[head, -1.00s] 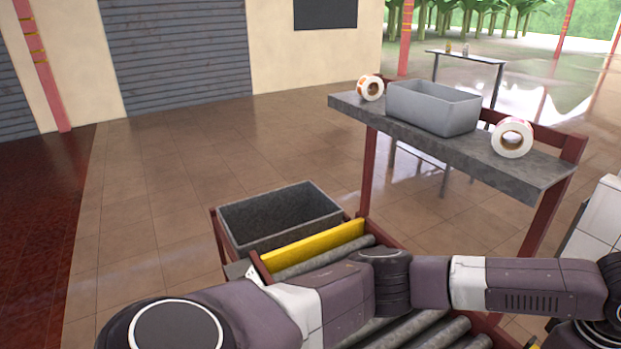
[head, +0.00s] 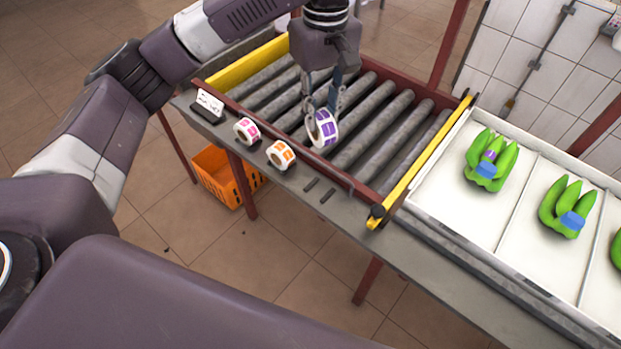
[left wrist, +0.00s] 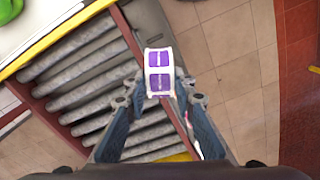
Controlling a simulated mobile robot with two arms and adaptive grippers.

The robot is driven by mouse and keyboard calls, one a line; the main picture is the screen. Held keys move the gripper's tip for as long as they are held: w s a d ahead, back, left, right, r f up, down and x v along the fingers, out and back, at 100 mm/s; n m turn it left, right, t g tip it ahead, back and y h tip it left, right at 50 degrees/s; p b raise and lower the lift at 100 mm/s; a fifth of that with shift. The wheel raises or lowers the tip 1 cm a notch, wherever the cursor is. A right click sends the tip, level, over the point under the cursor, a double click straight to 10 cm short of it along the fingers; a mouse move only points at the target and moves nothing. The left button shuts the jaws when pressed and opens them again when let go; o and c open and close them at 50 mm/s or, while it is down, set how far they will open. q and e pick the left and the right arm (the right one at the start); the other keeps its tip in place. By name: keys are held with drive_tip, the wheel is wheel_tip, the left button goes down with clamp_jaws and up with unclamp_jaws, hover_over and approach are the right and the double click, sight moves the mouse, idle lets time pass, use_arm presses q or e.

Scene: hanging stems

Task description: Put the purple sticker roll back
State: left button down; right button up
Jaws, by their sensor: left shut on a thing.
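The purple sticker roll (head: 323,129) is white with purple labels. My left gripper (head: 322,112) is shut on it and holds it over the near red rail of the roller conveyor. In the left wrist view the roll (left wrist: 158,72) sits between the fingertips (left wrist: 158,92), labels facing the camera. A pink sticker roll (head: 247,131) and an orange sticker roll (head: 281,155) stand on the grey ledge (head: 262,172) along the conveyor's near side, left of the held roll. My right gripper is not in view.
The roller conveyor (head: 345,148) has yellow end bars. A small white card in a dark holder (head: 208,106) stands at the ledge's left. White trays with green banana bunches (head: 490,160) lie to the right. An orange crate (head: 222,178) sits under the ledge. Two short dark slots mark the ledge right of the orange roll.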

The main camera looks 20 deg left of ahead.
use_arm(q)
drive_tip(key=shift+w+f+p, duration=0.1)
drive_tip(key=shift+f+p, duration=0.75)
drive_tip(key=shift+f, duration=7.95)
drive_tip(key=shift+f, duration=0.2)
drive_tip(key=shift+f+p, duration=0.15)
drive_tip(key=shift+p, duration=0.15)
drive_tip(key=c, duration=1.6)
unclamp_jaws()
